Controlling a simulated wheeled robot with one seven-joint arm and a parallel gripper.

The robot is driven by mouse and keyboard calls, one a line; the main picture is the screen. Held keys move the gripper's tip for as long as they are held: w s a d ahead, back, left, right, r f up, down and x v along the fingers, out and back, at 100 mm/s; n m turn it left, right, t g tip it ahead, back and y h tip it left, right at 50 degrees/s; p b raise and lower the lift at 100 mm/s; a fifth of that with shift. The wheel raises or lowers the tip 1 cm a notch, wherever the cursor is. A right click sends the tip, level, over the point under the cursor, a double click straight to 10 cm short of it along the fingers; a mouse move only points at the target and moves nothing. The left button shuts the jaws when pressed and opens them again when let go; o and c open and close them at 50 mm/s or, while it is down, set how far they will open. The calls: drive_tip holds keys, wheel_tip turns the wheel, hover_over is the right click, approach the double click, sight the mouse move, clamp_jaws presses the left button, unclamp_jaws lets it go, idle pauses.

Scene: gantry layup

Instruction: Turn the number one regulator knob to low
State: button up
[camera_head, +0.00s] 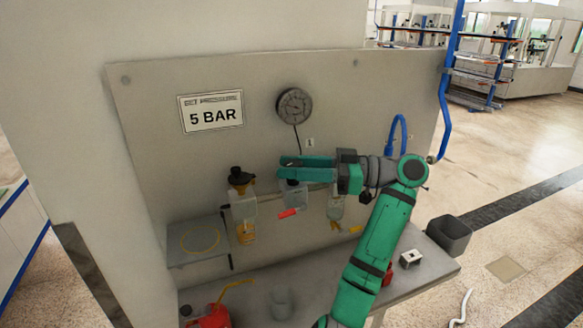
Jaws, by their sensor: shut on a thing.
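The pale back panel (400,90) carries a row of air units. A small label reading 1 (310,142) is on the panel just above my gripper (284,167). The gripper's green fingers point left and are shut on the number one regulator knob, which they hide almost entirely. A clear bowl (294,196) of that unit shows below the fingers. The knob's setting cannot be read. A round dark gauge (294,105) is above on the panel; its needle is too small to read.
A unit with a black top (240,176) is left of my gripper, and another bowl (335,208) is below it. A red lever (288,213) sticks out. A 5 BAR sign (211,110) is at upper left. A red can (208,318) stands on the bench (425,268).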

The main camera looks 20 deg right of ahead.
drive_tip(key=shift+n+g+y, duration=0.5)
drive_tip(key=shift+n+g, duration=0.6)
drive_tip(key=shift+g, duration=0.5)
drive_tip(key=o, duration=1)
drive_tip(key=shift+o, duration=0.2)
drive_tip(key=v, duration=0.7)
drive_tip(key=shift+d, duration=0.25)
